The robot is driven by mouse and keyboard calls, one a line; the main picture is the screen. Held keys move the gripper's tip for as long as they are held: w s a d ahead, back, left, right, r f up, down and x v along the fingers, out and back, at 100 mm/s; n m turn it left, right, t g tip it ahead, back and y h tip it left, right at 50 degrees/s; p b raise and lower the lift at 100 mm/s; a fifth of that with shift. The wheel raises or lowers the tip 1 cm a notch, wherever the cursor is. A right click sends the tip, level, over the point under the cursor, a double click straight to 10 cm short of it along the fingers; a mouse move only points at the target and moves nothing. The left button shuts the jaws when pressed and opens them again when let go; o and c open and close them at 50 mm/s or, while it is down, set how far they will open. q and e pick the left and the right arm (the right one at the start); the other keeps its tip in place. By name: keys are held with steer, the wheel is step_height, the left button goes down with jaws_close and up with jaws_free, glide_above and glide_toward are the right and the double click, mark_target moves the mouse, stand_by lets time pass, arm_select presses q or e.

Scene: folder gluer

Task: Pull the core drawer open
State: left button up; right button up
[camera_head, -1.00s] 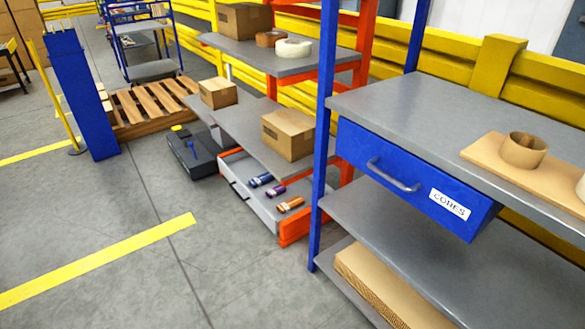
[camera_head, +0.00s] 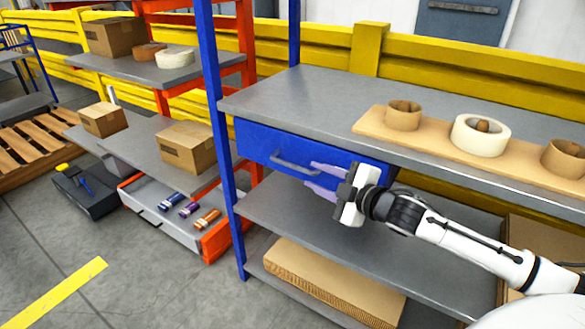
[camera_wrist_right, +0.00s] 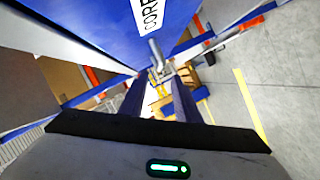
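The core drawer (camera_head: 255,141) is blue and hangs under the grey top of the blue-framed shelf. Its front looks in line with the shelf edge. A grey bar handle (camera_head: 290,163) is on its front. My right gripper (camera_head: 309,175) is open, just right of the handle, with its fingers pointing left. The gripper hides the drawer's label in the head view. In the right wrist view, the label (camera_wrist_right: 150,14) shows in part, and the handle (camera_wrist_right: 155,50) lies ahead, near the gap between the spread fingers (camera_wrist_right: 159,80). Contact cannot be told. My left gripper is out of view.
A cardboard strip (camera_head: 375,121) with cardboard rings and a white roll (camera_head: 481,135) lies on the shelf top. A lower shelf (camera_head: 290,212) runs beneath the drawer. An orange-framed rack (camera_head: 213,240) with boxes stands left. Floor in front is clear.

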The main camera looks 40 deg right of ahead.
mark_target(297, 168)
steer(key=shift+b+x, duration=0.35)
steer(key=shift+x, duration=4.75)
steer(key=shift+f, duration=0.1)
jaws_close()
